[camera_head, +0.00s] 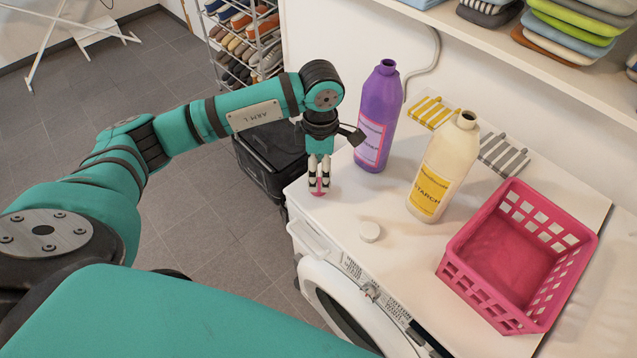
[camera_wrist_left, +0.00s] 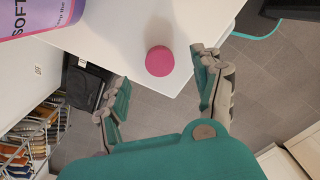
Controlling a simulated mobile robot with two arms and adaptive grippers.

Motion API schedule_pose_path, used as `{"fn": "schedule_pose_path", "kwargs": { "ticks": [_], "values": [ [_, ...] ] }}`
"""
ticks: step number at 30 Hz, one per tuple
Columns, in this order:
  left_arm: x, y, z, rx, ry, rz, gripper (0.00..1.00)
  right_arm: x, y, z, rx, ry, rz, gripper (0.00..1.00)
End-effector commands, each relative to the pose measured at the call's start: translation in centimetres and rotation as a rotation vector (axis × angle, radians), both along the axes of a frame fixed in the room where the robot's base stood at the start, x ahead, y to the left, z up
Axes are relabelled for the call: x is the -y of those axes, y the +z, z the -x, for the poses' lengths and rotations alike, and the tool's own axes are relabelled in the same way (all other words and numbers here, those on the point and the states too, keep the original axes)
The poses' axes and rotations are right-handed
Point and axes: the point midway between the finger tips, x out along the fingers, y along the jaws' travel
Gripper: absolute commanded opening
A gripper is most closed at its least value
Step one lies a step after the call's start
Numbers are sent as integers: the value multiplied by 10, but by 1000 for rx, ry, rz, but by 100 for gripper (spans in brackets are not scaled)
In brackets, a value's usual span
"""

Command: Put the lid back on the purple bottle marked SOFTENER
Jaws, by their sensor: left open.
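The purple bottle (camera_head: 378,112) stands upright and uncapped on the white machine top, left of the cream STARCH bottle. Its label, reading SOFT in part, shows at the upper left of the left wrist view (camera_wrist_left: 38,18). A pink round lid (camera_head: 318,190) lies on the machine top near its left corner. It shows whole in the left wrist view (camera_wrist_left: 160,61). My left gripper (camera_head: 319,184) points down over the pink lid, which its fingers partly hide in the head view. In the left wrist view its fingers (camera_wrist_left: 160,88) are spread, with nothing between them. My right gripper is not seen.
The cream STARCH bottle (camera_head: 443,165) stands uncapped, with a white lid (camera_head: 369,231) lying in front. A pink basket (camera_head: 510,255) is at the right. Striped cloths (camera_head: 432,111) lie behind the bottles. A shelf (camera_head: 530,60) hangs above the back. Bare machine top separates these things.

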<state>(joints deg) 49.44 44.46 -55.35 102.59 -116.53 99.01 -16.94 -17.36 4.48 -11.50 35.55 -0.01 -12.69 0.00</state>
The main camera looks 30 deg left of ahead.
Motion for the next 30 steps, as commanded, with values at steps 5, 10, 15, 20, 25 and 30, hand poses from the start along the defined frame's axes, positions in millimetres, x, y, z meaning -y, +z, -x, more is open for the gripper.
{"fn": "schedule_pose_path", "kwargs": {
  "ticks": [5, 10, 15, 20, 25, 30],
  "values": [
    [0, 0, 0, 0, 0, 0, 67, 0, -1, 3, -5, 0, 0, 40],
    [-2, -11, 2, -7, 2, 0, 67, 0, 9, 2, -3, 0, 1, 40],
    [-4, -37, 1, -6, 1, 1, 67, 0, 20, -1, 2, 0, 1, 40],
    [-3, -51, 1, -3, -1, 0, 67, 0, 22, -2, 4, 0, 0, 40],
    [-4, -52, 1, -2, -1, 0, 67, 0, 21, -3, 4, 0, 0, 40],
    [-4, -52, 1, -2, 0, 0, 66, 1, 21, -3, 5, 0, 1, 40]
  ]
}}
